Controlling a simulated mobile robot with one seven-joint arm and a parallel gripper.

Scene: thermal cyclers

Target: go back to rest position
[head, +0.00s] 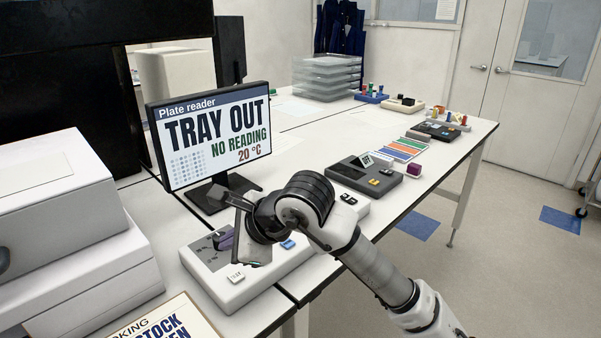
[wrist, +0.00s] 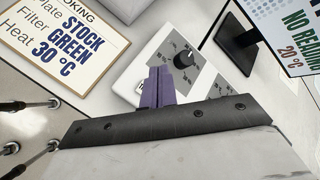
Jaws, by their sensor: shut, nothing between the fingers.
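In the wrist view the purple fingers of my gripper (wrist: 158,88) are pressed together in front of the control box, beside a round black dial (wrist: 185,58). I cannot tell whether the fingertips touch the box.
A monitor (head: 217,133) reading "TRAY OUT, NO READING, 20 °C" stands close behind my gripper. A sign (head: 165,322) lies at the front left. A white machine (head: 60,235) stands at the left. A grey device (head: 362,178) is to the right. The floor (head: 490,240) at the right is open.

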